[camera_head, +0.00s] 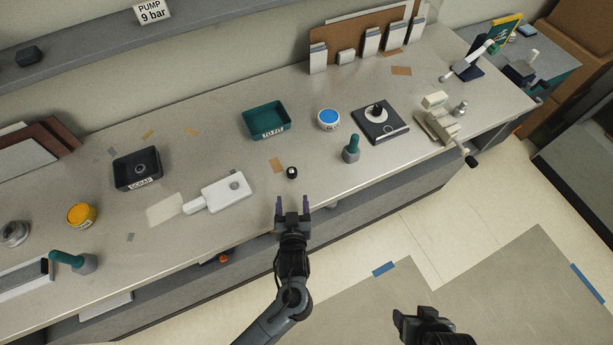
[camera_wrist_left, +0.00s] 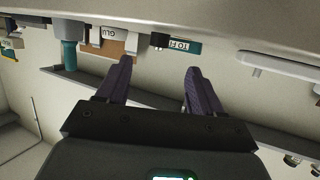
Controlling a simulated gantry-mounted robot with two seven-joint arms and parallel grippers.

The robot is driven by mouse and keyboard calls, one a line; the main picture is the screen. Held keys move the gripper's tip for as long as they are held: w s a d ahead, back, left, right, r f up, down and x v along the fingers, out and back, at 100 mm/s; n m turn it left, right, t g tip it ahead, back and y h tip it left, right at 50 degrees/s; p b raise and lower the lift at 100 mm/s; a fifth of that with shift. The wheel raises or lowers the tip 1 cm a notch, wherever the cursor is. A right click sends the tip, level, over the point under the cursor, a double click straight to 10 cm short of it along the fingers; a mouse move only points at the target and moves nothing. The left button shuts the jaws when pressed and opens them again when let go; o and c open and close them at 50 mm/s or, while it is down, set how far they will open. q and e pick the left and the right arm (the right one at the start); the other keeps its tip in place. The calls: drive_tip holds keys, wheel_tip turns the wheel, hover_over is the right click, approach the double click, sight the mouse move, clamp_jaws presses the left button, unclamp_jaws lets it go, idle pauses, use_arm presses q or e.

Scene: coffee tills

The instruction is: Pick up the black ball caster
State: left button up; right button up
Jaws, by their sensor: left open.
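The black ball caster (camera_head: 292,173), a small dark cylinder with a pale top, stands near the counter's front edge in the head view. In the left wrist view a small dark shape (camera_wrist_left: 159,40) at the counter edge looks like it. My left gripper (camera_head: 292,200) is open and empty, just in front of the caster and apart from it, fingers pointing toward the counter. Its two fingers also show in the left wrist view (camera_wrist_left: 159,78), with nothing between them. My right gripper (camera_head: 411,320) is low at the bottom, away from the counter; its jaws are unclear.
A teal TO FIT tray (camera_head: 288,118) stands behind the caster. A white paddle-shaped fixture (camera_head: 222,196) lies to its left, and a teal-handled tool (camera_head: 351,149) stands to its right. A black SCRAP tray (camera_head: 119,171) is farther left.

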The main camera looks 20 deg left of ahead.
sight(292, 175)
use_arm(q)
drive_tip(key=x, duration=0.4)
drive_tip(key=shift+w+d+r, duration=0.1)
drive_tip(key=shift+w, duration=0.3)
drive_tip(key=shift+p+x, duration=0.35)
drive_tip(key=shift+x, duration=2.6)
drive_tip(key=shift+r, duration=0.1)
drive_tip(key=c, duration=1.1)
